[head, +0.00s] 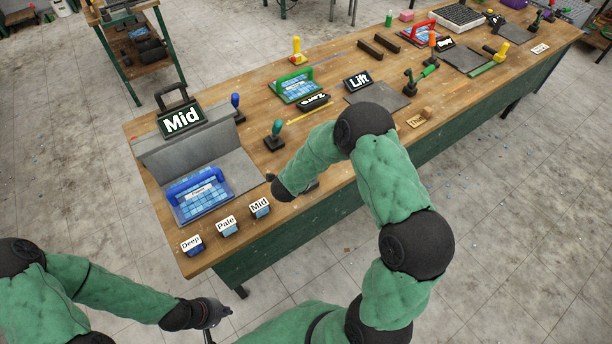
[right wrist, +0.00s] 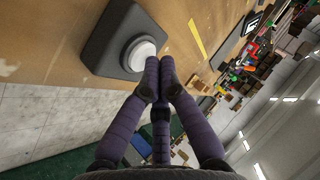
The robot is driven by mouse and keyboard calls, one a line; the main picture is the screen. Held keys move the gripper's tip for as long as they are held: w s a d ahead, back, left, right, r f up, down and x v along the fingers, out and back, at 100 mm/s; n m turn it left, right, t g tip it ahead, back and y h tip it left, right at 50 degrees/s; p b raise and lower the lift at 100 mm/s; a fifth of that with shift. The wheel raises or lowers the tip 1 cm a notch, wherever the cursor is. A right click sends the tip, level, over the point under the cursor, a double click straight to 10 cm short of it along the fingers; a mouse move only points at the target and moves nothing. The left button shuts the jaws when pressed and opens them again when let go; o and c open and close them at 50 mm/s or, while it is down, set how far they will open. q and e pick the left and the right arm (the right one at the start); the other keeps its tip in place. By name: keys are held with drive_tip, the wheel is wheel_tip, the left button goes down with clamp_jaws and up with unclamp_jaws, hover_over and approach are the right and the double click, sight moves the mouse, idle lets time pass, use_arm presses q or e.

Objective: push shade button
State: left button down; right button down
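In the right wrist view, a dark square button box (right wrist: 105,50) with a round pale cap (right wrist: 138,52) sits on the wooden table. My right gripper (right wrist: 160,72) has its purple-grey fingers together, with the tips at the edge of the cap; I cannot tell whether they touch. In the head view my right arm covers most of the button area at the table's front edge. A black sign reading "Mid" (head: 182,120) stands on a grey stand. My left gripper (head: 216,314) is in front of the table, empty, its fingers apart.
Blocks labelled "Deep" (head: 193,246), "Pale" (head: 227,227) and "Mid" (head: 260,208) line the front edge. A teal-handled tool (head: 275,137) and green-handled frame (head: 296,88) stand farther back.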

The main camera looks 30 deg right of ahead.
drive_tip(key=shift+s+a+f, duration=0.15)
drive_tip(key=shift+s+f, duration=0.05)
drive_tip(key=shift+s, duration=0.1)
drive_tip(key=r+p, duration=0.5)
drive_tip(key=r, duration=0.1)
drive_tip(key=shift+w+r, duration=0.2)
drive_tip(key=shift+f, duration=0.1)
